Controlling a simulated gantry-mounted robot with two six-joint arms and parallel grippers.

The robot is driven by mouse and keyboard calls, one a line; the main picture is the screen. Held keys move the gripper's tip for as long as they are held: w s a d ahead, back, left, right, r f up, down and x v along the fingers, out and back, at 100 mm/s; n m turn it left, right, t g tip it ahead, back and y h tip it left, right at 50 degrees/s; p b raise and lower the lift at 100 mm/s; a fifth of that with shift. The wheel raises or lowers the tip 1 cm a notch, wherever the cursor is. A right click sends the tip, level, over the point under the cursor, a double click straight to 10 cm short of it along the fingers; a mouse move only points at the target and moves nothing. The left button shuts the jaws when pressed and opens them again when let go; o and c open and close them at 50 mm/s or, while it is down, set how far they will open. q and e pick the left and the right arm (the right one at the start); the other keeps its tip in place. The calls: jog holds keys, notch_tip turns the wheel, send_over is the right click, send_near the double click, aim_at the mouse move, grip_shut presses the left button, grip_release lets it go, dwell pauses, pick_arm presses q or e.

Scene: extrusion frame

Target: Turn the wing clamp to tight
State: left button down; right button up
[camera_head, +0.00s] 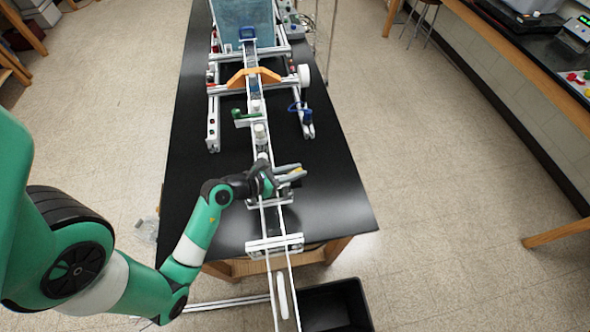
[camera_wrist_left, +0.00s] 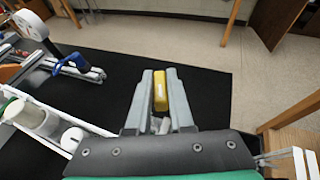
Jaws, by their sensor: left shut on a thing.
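My left gripper (camera_head: 296,174) reaches in from the left over the white extrusion frame (camera_head: 275,246), near the front part of the black table. Its two grey fingers are shut on a yellow piece (camera_head: 299,169), which I take to be the wing clamp. In the left wrist view the yellow wing clamp (camera_wrist_left: 160,92) sits upright between the fingers (camera_wrist_left: 160,80), touching or nearly touching both. Its lower part and its mount are hidden by the fingers. I cannot read its turn angle. My right gripper is in neither view.
A green part (camera_head: 243,114), an orange bracket (camera_head: 254,77) and a blue-handled part (camera_head: 299,107) are farther back. A black bin (camera_head: 340,306) is below the front. Table (camera_head: 335,185) right of the gripper is clear.

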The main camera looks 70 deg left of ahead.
pick_arm(q)
jog(key=shift+a+r, duration=0.1)
jog(key=m+h, duration=0.2)
jog(key=shift+h+p, duration=0.3)
jog(key=shift+p, duration=0.1)
jog(key=m+h+b, duration=0.1)
jog(key=m+h, duration=0.2)
jog(key=m+h+b, duration=0.1)
jog(key=m+g+h+b, duration=0.1)
jog(key=h, duration=0.1)
jog(key=m+g+h+b, duration=0.1)
jog(key=b, duration=0.1)
jog(key=shift+f+m, duration=0.3)
jog(key=shift+m, duration=0.1)
jog(key=shift+r+m+g+h+b, duration=0.15)
jog(key=shift+m+g+h+b, duration=0.45)
jog(key=shift+m+h+b, duration=0.25)
jog(key=c, duration=0.8)
grip_release()
